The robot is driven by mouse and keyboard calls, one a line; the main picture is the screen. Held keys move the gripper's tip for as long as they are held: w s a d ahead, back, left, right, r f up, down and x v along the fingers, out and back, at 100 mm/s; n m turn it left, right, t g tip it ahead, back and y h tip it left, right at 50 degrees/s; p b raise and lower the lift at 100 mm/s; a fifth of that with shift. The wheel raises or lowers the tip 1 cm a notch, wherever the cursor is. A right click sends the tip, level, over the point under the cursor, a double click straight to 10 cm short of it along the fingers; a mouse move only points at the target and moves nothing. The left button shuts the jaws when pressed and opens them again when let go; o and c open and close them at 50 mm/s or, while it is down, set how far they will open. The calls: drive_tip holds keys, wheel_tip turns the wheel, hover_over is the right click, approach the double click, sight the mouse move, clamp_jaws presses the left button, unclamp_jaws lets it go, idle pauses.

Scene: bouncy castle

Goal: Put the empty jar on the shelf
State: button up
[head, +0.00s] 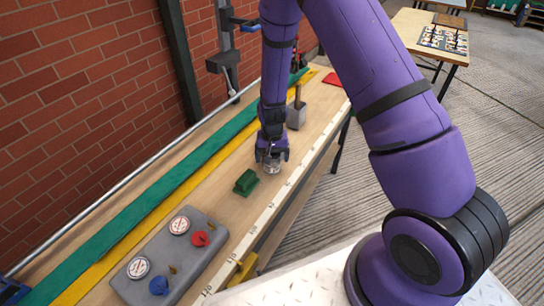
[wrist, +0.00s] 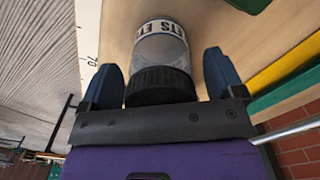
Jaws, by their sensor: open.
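A jar (wrist: 160,47) with a clear body, a dark ribbed lid and a pale band of lettering stands on the workbench (wrist: 112,30). In the head view the jar (head: 271,167) shows only partly below my gripper (head: 272,154). In the wrist view my gripper (wrist: 163,72) is open, with one blue finger on each side of the lid and the lid between them. Small gaps seem to show beside the lid. The jar's contents are too blurred to tell.
A green block (head: 246,182) lies close in front of the jar. A grey panel (head: 172,262) with gauges and knobs is nearer. A ruler strip runs along the bench edge, and a brick wall (head: 70,100) closes the left side.

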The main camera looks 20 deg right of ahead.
wheel_tip(320, 180, up, 12)
drive_tip(key=shift+r, duration=0.1)
idle(0.4)
